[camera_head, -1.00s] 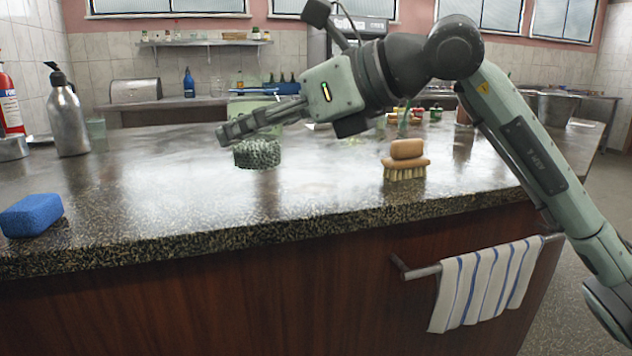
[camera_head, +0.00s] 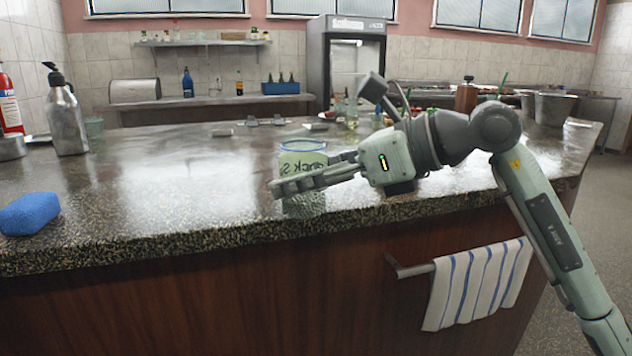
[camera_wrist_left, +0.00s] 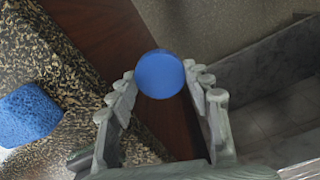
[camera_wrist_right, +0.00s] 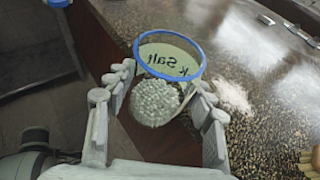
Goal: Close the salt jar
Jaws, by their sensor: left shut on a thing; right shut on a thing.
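The salt jar (camera_head: 303,160) is clear, with a blue rim, a pale green label and grey-green grains at its bottom. My right gripper (camera_head: 285,187) is shut around its lower part and holds it near the counter's front edge; in the head view it looks upright. In the right wrist view, the jar (camera_wrist_right: 168,62) shows an open blue rim and no lid on it. A round blue lid (camera_wrist_left: 160,74) is between the fingers of my left gripper (camera_wrist_left: 163,88), which is shut on it in front of the counter. The left gripper is outside the head view.
A blue sponge (camera_head: 29,212) lies at the counter's left front. A metal bottle (camera_head: 66,120) stands behind it. A brush (camera_wrist_right: 311,143) shows partly in the right wrist view. A striped towel (camera_head: 480,285) hangs in front.

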